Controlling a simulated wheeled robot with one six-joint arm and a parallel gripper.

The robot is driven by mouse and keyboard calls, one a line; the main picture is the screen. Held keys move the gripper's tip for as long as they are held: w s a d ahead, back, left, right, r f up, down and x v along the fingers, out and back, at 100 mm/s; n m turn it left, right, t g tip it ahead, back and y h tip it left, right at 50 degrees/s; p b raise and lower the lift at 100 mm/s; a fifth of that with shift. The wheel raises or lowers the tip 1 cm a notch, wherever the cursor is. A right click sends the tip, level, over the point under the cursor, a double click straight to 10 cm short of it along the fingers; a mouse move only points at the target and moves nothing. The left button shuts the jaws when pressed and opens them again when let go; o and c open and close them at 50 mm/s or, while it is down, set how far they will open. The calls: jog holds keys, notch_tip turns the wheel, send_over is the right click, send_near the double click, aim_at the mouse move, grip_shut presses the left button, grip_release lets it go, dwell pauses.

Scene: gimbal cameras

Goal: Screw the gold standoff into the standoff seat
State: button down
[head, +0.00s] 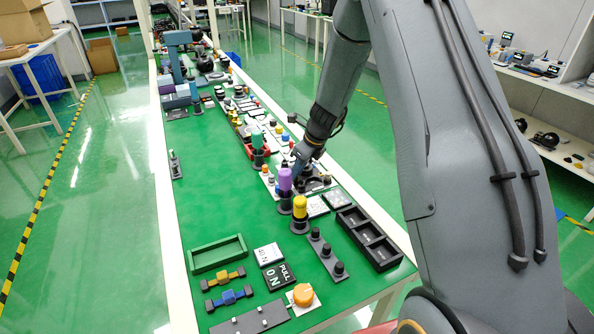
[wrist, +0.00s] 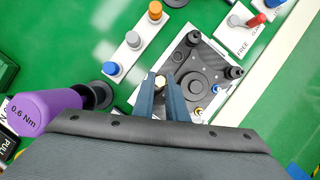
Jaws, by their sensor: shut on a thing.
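My gripper (wrist: 161,90) is shut on the gold standoff (wrist: 160,82), whose bright hexagonal end shows between the two blue-grey fingertips in the wrist view. The fingertips are over the left edge of a white plate carrying a dark assembly (wrist: 197,70) with black corner posts and a round centre. I cannot tell which part is the standoff seat, or whether the standoff touches anything below. A small gold post (wrist: 198,111) stands at the assembly's lower side. In the head view my gripper (head: 298,166) is low over the bench, and the standoff is hidden.
A purple driver (head: 285,180) marked 0.6 Nm stands close left of my gripper, and a yellow-topped driver (head: 300,206) stands nearer.

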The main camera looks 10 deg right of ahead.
jog(key=shift+s+a+m+t+h+p, duration=0.1)
jog(key=shift+m+t+h+p, duration=0.35)
jog(key=shift+m+p, duration=1.45)
jog(key=shift+m+h+p, duration=0.35)
jog(key=shift+m+p, duration=0.05)
jog(key=shift+p, duration=0.85)
jog(key=shift+f, duration=0.1)
jog(key=c, duration=1.7)
grip_release()
jog(key=shift+r, duration=0.25)
jog(key=shift+v, duration=3.65)
